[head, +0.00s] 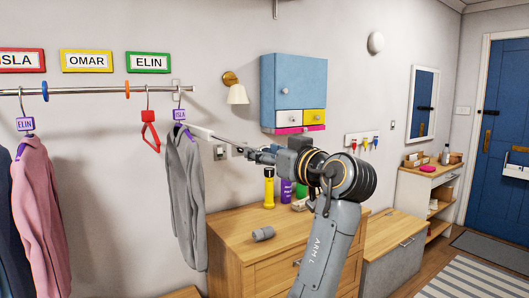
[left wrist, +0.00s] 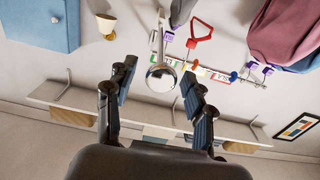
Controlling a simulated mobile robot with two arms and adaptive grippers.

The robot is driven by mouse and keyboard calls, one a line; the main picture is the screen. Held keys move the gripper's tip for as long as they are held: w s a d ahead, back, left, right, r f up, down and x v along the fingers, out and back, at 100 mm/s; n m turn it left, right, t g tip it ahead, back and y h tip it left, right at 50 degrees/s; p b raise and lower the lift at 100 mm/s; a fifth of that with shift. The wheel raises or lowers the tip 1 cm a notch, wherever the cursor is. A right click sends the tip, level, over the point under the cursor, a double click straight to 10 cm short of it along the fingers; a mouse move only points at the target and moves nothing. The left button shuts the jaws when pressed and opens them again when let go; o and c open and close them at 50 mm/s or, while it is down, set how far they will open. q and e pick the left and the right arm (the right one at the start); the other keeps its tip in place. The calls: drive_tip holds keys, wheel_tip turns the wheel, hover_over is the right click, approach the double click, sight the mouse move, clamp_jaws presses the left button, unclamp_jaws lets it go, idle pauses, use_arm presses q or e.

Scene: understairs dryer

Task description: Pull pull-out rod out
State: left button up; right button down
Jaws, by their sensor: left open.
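The pull-out rod (head: 198,132) shows as a pale bar beside the grey garment in the head view. In the left wrist view its round chrome end (left wrist: 161,77) faces the camera, between the two finger tips. My left gripper (head: 243,149) reaches toward that end from the right. Its two dark fingers (left wrist: 158,82) are spread on either side of the chrome end, with gaps visible on both sides. Whether the end lies within finger depth is unclear.
A red hanger (head: 150,130) and pink garment (head: 45,200) hang farther left. A blue cabinet (head: 290,85) is above my arm. A wooden dresser (head: 235,240) with bottles stands below.

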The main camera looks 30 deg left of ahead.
use_arm(q)
drive_tip(key=v, duration=1.1)
drive_tip(key=shift+d, duration=0.3)
